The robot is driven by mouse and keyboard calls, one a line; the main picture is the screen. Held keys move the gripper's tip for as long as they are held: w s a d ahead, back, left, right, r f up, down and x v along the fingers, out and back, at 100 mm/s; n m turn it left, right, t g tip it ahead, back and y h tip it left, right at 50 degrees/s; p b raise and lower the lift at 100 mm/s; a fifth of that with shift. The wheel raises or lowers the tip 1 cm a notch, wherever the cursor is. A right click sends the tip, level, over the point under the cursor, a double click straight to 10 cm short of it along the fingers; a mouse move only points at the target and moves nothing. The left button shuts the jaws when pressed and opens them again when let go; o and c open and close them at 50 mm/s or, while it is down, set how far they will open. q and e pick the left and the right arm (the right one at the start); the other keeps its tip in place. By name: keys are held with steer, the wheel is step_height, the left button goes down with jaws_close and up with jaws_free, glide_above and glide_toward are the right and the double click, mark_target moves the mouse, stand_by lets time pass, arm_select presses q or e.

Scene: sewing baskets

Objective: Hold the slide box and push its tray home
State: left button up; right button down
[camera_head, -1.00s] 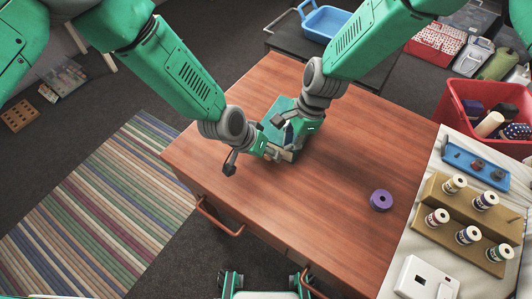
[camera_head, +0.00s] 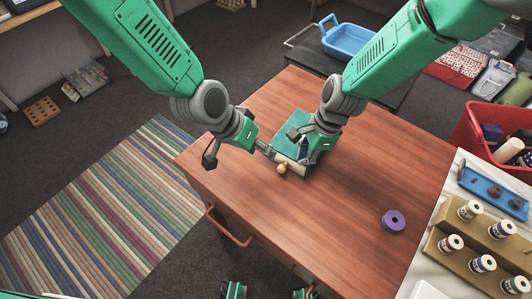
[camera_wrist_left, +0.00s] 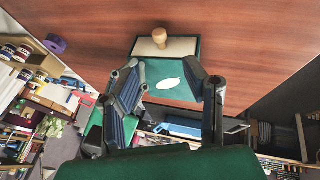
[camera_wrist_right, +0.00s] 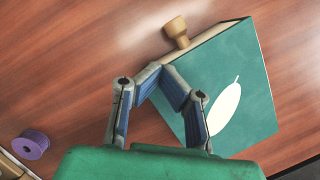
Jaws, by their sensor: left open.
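The slide box is a teal sleeve (camera_head: 296,124) with a white leaf-shaped mark (camera_wrist_right: 224,108), lying flat on the wooden table. The tray's pale front (camera_wrist_left: 178,47) shows at the sleeve's near end, with a wooden knob (camera_head: 283,168) on it. How far the tray stands out is hard to tell. My left gripper (camera_head: 268,150) is open at the box's left near side, its fingers spread and clear of the knob in its wrist view. My right gripper (camera_wrist_right: 160,70) has its fingertips together at the box's near right corner, beside the knob, seemingly holding nothing.
A purple spool (camera_head: 393,220) lies on the table to the right. A pale side surface holds a wooden rack (camera_head: 446,243) with several thread spools and a blue tray (camera_head: 490,190). A red bin (camera_head: 472,135) stands behind it.

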arm_select(q)
steer(key=shift+r, duration=0.1)
arm_select(e)
steer(key=shift+s+f, duration=0.1)
arm_select(q)
steer(key=v, duration=0.7)
stand_by(0.5)
arm_select(e)
step_height(320, 180, up, 7)
steer(key=p, duration=0.6)
arm_select(q)
step_height(320, 180, up, 6)
